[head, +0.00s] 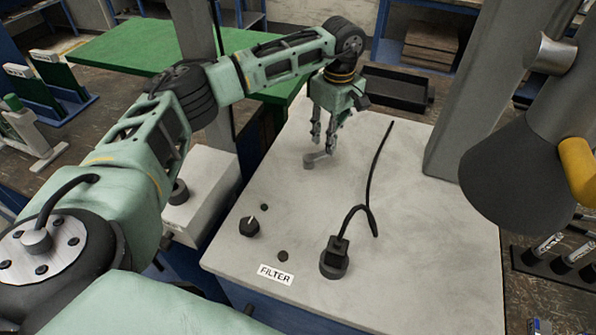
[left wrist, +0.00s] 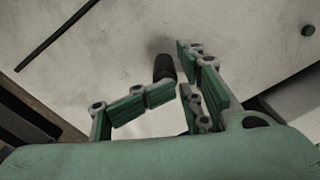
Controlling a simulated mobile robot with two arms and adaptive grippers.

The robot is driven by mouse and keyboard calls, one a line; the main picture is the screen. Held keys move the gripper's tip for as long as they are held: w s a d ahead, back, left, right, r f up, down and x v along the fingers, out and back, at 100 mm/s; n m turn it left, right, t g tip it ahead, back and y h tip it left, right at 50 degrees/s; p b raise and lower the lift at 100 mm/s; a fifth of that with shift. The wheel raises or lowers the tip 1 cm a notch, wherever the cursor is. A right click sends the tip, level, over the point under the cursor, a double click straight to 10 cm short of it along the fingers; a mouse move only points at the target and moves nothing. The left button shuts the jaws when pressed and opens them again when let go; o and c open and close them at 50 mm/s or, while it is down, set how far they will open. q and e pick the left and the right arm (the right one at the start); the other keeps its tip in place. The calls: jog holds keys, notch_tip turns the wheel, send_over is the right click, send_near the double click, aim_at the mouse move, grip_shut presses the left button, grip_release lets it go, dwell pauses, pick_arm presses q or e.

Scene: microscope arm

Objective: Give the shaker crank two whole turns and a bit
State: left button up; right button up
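The shaker crank (head: 317,159) is a small grey arm on the pale bench top in the head view. My left gripper (head: 324,143) hangs pointing down just above its right end, with its fingers apart. In the left wrist view a dark, rounded knob (left wrist: 164,68), likely the crank's handle, shows beyond the fingertips of my left gripper (left wrist: 176,80), in line with the gap between them. The fingers look open, and I cannot tell whether any touches the knob. My right gripper is not in view.
A black cable (head: 371,185) rises from a round dark socket (head: 334,262) on the bench. A black dial (head: 249,226) and a FILTER label (head: 275,274) are near the front left. A dark lamp-like head (head: 517,178) overhangs the right side. The bench around the crank is clear.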

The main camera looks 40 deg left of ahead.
pick_arm(q)
jog(key=shift+r, duration=0.1)
jog(key=shift+r+p, duration=2.5)
jog(key=shift+r, duration=1.45)
